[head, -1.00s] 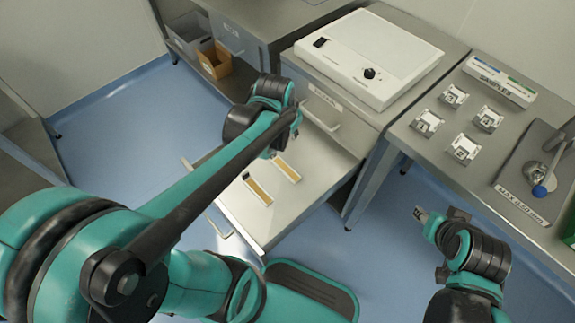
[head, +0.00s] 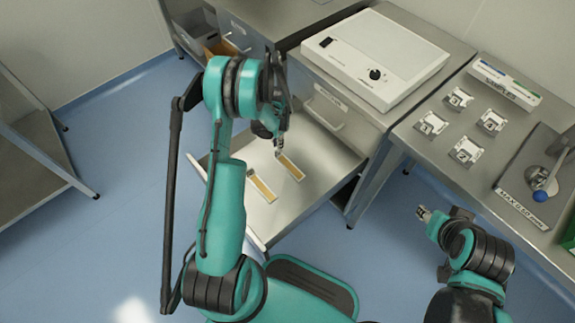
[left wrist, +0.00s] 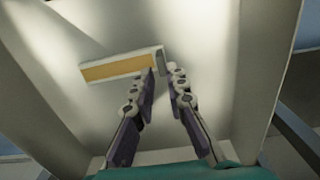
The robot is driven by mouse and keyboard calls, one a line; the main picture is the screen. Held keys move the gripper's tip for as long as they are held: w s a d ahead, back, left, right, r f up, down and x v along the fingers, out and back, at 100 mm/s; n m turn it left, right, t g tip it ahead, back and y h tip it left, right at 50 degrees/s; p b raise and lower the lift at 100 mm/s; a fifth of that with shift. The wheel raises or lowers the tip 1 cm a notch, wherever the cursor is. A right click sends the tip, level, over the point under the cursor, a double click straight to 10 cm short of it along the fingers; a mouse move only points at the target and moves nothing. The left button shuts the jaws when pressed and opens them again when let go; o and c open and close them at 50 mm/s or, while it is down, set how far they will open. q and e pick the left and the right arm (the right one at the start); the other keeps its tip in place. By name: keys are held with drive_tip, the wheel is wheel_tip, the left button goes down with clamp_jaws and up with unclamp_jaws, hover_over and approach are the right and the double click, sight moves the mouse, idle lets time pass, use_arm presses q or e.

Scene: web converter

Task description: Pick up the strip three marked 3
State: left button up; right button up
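Two flat strips with yellow-orange faces and pale borders lie in the open metal drawer (head: 300,212) in the head view. One is the right strip (head: 290,168) and the other the left strip (head: 262,189). No number can be read on either. My left gripper (head: 279,146) points down over the far end of the right strip. In the left wrist view one strip (left wrist: 115,68) lies flat, with a grey end at its right. The left fingertips (left wrist: 161,71) are narrowly apart around or just above that end; contact cannot be told. My right gripper (head: 423,213) hangs away from the drawer.
A white box device (head: 375,55) with a black knob sits on the cabinet above the drawer. The right-hand bench (head: 470,185) holds several small metal fixtures (head: 466,150) and a labelled plate (head: 525,200). Drawer walls surround the left gripper's area. Open blue floor lies left.

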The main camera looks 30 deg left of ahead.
sight(289, 164)
use_arm(q)
wheel_tip(289, 164, down, 6)
drive_tip(key=b, duration=0.3)
drive_tip(key=shift+w+r, duration=0.1)
drive_tip(key=shift+r, duration=0.15)
drive_tip(key=shift+c, duration=0.3)
clamp_jaws()
